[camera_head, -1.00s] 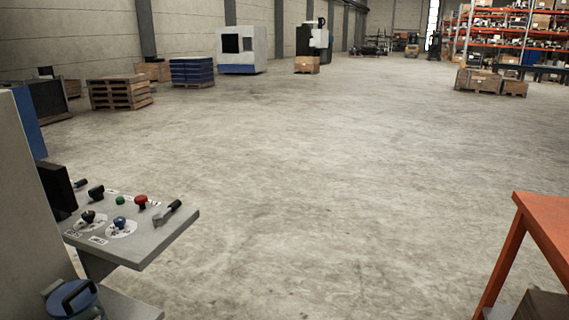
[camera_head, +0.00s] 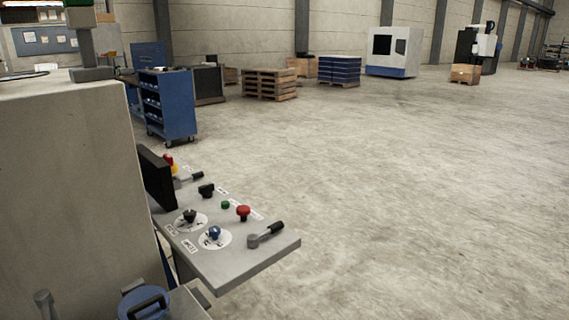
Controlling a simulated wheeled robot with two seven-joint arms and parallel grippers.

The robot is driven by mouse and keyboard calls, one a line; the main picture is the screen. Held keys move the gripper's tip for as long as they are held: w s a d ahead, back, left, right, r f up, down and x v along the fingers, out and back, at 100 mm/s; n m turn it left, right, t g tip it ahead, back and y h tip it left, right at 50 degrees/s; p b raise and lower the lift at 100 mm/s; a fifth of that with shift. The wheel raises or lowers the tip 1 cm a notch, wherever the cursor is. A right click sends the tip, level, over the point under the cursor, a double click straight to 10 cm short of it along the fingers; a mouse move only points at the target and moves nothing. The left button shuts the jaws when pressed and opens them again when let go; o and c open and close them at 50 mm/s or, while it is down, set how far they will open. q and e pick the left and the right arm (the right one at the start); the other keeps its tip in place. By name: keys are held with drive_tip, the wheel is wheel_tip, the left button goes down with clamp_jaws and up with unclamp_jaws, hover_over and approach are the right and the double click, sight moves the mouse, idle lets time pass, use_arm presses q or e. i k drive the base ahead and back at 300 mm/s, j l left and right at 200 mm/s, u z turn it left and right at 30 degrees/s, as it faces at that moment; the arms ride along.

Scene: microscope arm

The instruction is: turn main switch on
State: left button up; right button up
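A grey control panel (camera_head: 265,256) sticks out from a large grey machine (camera_head: 70,190) at the left. At its far end is a red and yellow control (camera_head: 172,166), small and partly hidden by a dark screen (camera_head: 156,177); it looks like a main switch, but its position cannot be read. The panel also has a red mushroom button (camera_head: 243,212), a green button (camera_head: 225,205), a black knob (camera_head: 206,190), a black-topped selector (camera_head: 190,215), a blue-topped selector (camera_head: 214,233) and a black-handled lever (camera_head: 267,234). Neither of my grippers is in view.
A blue lidded part (camera_head: 146,302) sits low beside the machine. A blue wheeled cart (camera_head: 168,105) stands behind the panel. Pallets (camera_head: 270,84), a blue stack (camera_head: 339,70) and a white machine (camera_head: 393,52) stand farther back. The floor (camera_head: 420,190) to the right is clear.

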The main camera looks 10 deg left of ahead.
sight(166, 158)
drive_tip(key=i+l+u, duration=0.1)
drive_tip(key=u, duration=0.35)
drive_tip(key=i+l+u, duration=0.2)
drive_tip(key=i+u, duration=0.2)
drive_tip(key=i+l+u, duration=0.1)
drive_tip(key=u, duration=0.35)
drive_tip(key=l+u, duration=0.15)
drive_tip(key=u, duration=0.3)
drive_tip(key=l+u, duration=0.2)
drive_tip(key=u, duration=0.2)
drive_tip(key=l+u, duration=0.15)
drive_tip(key=u, duration=0.3)
drive_tip(key=k+l+u, duration=0.3)
drive_tip(key=l, duration=0.2)
drive_tip(key=k+l+u, duration=0.1)
drive_tip(key=l+u, duration=0.15)
drive_tip(key=l, duration=0.2)
drive_tip(key=k+l+u, duration=0.3)
drive_tip(key=k+l, duration=0.25)
drive_tip(key=l, duration=0.15)
drive_tip(key=k+l, duration=0.3)
drive_tip(key=l, duration=0.15)
